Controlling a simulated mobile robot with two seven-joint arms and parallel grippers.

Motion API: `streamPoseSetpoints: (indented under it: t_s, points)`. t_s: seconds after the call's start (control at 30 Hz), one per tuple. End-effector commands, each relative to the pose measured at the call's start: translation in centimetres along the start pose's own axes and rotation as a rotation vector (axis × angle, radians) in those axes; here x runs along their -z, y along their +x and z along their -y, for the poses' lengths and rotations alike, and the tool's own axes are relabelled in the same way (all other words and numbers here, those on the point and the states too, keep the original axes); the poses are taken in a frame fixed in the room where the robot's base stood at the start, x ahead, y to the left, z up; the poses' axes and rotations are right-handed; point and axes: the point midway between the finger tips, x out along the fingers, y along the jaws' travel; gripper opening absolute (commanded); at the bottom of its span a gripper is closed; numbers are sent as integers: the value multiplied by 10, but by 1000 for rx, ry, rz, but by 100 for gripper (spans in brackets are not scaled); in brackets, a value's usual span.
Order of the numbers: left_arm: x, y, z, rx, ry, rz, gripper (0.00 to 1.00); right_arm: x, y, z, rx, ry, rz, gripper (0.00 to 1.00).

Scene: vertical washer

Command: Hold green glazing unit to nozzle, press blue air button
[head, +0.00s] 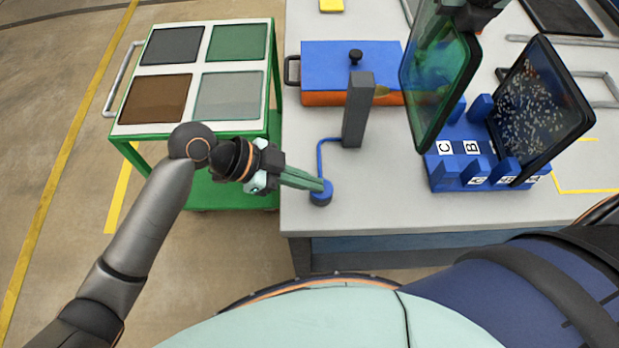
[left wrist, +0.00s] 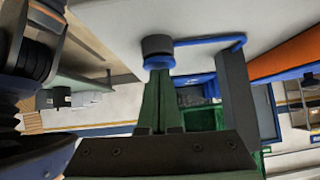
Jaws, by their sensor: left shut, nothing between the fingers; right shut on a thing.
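The green glazing unit (head: 432,105) is a tinted pane with a dark frame, tilted upright above the table. My right gripper (head: 470,12), partly cut off at the top edge, is shut on its upper part. A small nozzle (head: 381,90) sticks out from the grey post (head: 355,115) toward the pane's left side; I cannot tell the exact gap. The blue air button (head: 320,197) sits on a dark base at the table's left edge. My left gripper (head: 322,187) is shut and empty, its tips at the button. The left wrist view shows the tips meeting the button's blue part (left wrist: 159,63).
A blue rack (head: 455,178) with lettered slots holds a dark speckled pane (head: 545,100) to the right. A blue-lidded orange box (head: 330,65) stands behind the post. A green cart (head: 190,128) with several coloured panes is at left. The table front is clear.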

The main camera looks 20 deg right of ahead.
Motion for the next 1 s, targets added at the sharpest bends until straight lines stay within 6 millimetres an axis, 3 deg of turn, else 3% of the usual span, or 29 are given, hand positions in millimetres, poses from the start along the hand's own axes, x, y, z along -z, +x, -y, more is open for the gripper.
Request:
streamPoseSetpoints:
  t_s: [0.03,0.57,0.83,1.0]
  points:
    - [-9,4,-4,-15,-11,21,0,-2,-1,0,-2,0,7,0]
    - [-6,0,-4,-14,-10,20,0,-2,-1,0,-2,0,7,0]
    - [28,-30,0,-1,1,8,0,-2,-1,-1,-2,0,7,0]
    - [26,-69,1,3,-2,8,0,-2,-2,-1,-2,0,7,0]
